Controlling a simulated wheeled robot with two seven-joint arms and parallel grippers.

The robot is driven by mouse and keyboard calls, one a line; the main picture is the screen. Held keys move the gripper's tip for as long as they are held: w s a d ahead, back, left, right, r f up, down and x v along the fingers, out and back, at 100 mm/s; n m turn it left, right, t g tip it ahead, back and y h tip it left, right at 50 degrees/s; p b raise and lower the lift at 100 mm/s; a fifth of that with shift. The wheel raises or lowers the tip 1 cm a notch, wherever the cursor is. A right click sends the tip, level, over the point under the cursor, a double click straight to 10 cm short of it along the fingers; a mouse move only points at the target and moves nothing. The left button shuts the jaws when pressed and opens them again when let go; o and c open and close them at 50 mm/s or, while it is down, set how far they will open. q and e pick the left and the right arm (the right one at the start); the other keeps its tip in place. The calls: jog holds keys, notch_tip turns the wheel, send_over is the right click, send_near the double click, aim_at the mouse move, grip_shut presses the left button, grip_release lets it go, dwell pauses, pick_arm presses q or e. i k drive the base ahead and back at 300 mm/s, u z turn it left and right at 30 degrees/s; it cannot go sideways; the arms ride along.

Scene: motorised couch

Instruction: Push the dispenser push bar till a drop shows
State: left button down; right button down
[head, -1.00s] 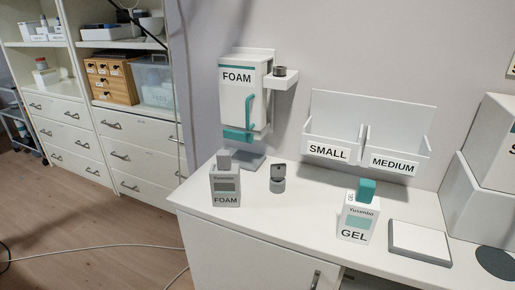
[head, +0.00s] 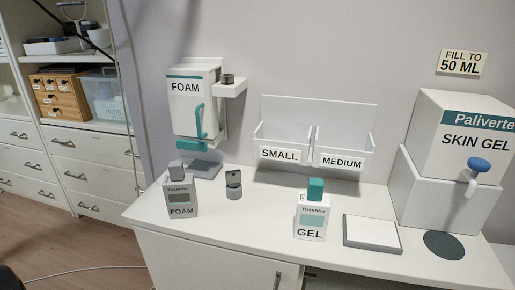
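The white wall dispenser (head: 184,98) labelled FOAM hangs above the back left of the counter. A teal handle loop (head: 199,121) runs down its front to a teal push bar (head: 190,146) at its lower end. A grey tray (head: 204,169) lies below it. I see no drop under the dispenser at this size. A second dispenser (head: 470,140), labelled SKIN GEL, stands at the right on a white block, with a blue knob (head: 479,164) over a spout. Neither of my grippers is in view.
The white counter (head: 265,215) holds a FOAM bottle (head: 180,198), a small grey cylinder (head: 233,185), a GEL bottle (head: 311,215), a white-topped pad (head: 371,231) and a dark disc (head: 444,245). Wall bins (head: 315,135) read SMALL and MEDIUM. Drawers (head: 80,165) stand left.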

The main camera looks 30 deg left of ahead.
aim_at(181, 144)
jog(key=z, duration=1)
jog(key=k, duration=1.05)
jog(key=u, duration=1.2)
jog(key=i, duration=0.5)
jog(key=z, duration=0.05)
